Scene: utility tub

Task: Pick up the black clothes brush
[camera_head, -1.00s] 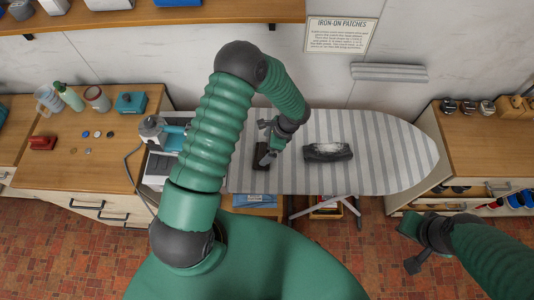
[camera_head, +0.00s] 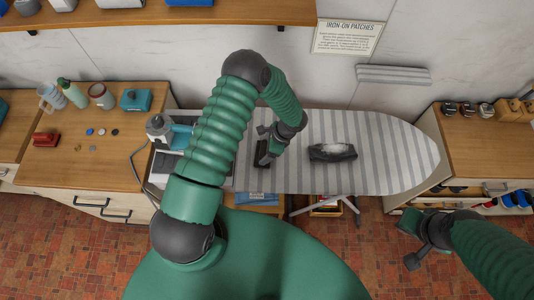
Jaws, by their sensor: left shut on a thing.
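The black clothes brush (camera_head: 258,152) is a small dark block at the left part of the striped ironing board (camera_head: 390,172). My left gripper (camera_head: 265,158) reaches down over the board and is shut on the brush. The gripper hides part of the brush, and I cannot tell whether the brush is clear of the board. My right gripper (camera_head: 409,243) is in front of the board at the lower right, with its fingers apart and nothing between them.
A dark grey folded bundle (camera_head: 332,153) lies on the board right of the brush. A teal iron (camera_head: 176,136) stands at the board's left end. The board's right half is clear.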

